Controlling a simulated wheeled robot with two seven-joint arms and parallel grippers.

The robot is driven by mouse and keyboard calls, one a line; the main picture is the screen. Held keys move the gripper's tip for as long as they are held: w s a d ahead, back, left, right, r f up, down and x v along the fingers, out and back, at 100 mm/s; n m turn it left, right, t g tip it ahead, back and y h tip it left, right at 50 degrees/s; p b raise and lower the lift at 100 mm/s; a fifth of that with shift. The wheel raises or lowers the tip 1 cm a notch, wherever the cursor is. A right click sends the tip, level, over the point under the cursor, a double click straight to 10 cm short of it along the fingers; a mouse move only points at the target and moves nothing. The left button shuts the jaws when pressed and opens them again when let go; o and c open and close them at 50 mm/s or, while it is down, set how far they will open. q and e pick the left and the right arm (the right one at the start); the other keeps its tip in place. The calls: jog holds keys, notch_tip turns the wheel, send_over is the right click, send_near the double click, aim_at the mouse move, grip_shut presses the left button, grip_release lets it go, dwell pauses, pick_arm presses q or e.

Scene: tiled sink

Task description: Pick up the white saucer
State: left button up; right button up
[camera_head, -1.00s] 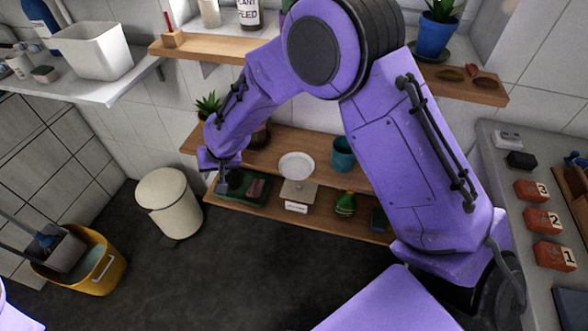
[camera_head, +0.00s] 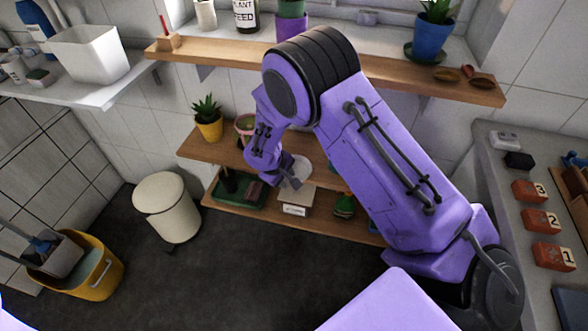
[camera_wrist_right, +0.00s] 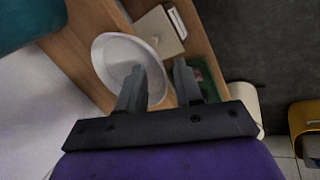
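The white saucer (camera_head: 302,167) lies on the upper of the two low wooden shelves, partly hidden by my right arm in the head view. My right gripper (camera_head: 291,183) is at the saucer's near side. In the right wrist view the saucer (camera_wrist_right: 112,58) shows as a shallow round dish. My right gripper (camera_wrist_right: 158,82) is open there; one finger overlaps the saucer and the other is outside its rim. Part of the rim shows between the fingers. I cannot tell whether they touch it. My left gripper is not in view.
A beige item with a white label (camera_head: 294,209) and a green tray (camera_head: 240,190) are on the lower shelf. A yellow-potted plant (camera_head: 208,120) stands left on the saucer's shelf. A teal pot (camera_wrist_right: 25,22) is near the saucer. A long shelf (camera_head: 225,50) runs above.

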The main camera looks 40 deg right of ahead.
grip_shut()
jog(key=shift+r, duration=0.1)
